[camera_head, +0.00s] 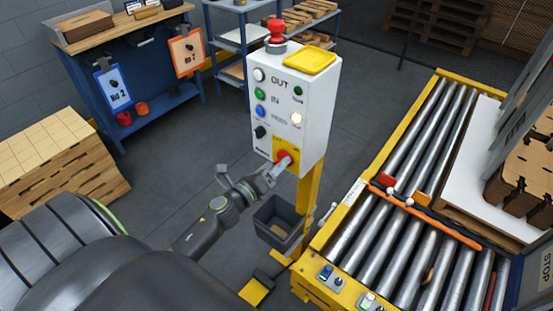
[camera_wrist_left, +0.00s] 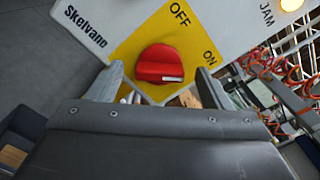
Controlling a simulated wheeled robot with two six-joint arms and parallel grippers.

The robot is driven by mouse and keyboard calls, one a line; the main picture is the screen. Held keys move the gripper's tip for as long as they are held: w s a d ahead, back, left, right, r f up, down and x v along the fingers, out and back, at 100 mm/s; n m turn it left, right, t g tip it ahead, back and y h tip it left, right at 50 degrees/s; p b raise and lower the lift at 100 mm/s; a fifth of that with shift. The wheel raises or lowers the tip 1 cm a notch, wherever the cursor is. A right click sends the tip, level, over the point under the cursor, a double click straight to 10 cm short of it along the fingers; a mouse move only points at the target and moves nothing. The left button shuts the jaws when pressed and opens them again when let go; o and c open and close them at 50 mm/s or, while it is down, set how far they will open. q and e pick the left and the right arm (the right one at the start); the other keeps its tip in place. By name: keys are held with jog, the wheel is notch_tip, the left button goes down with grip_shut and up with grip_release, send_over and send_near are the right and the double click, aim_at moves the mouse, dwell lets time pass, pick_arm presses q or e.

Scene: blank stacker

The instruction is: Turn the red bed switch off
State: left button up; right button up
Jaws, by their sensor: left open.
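The red bed switch (camera_head: 284,155) is a round knob on the yellow plate low on the white control box (camera_head: 318,113). In the left wrist view the red knob (camera_wrist_left: 160,62) fills the middle, between OFF above it and ON to its right. The white mark on its grip bar lies toward the right, on the ON side. My left gripper (camera_head: 272,172) is right at the knob. Its open fingers (camera_wrist_left: 161,88) stand on either side of the knob's lower part. I cannot tell whether they touch it. My right gripper is not in view.
A red mushroom button (camera_head: 276,31) and a yellow tray (camera_head: 308,61) top the box. A grey bin (camera_head: 279,222) hangs on its yellow post below my gripper. A roller conveyor (camera_head: 405,220) stands to the right.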

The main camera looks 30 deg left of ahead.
pick_arm(q)
jog(key=shift+w+d, duration=0.1)
jog(key=shift+w, duration=0.7)
jog(key=shift+c, duration=0.3)
jog(key=c, duration=0.9)
jog(key=shift+n, duration=0.3)
jog(key=n+p, duration=0.1)
jog(key=n, duration=0.4)
jog(key=n+p, duration=0.2)
jog(key=n, duration=0.4)
jog(key=n+p, duration=0.2)
jog(key=n, duration=0.4)
jog(key=shift+f, duration=0.4)
jog(key=shift+n, duration=0.4)
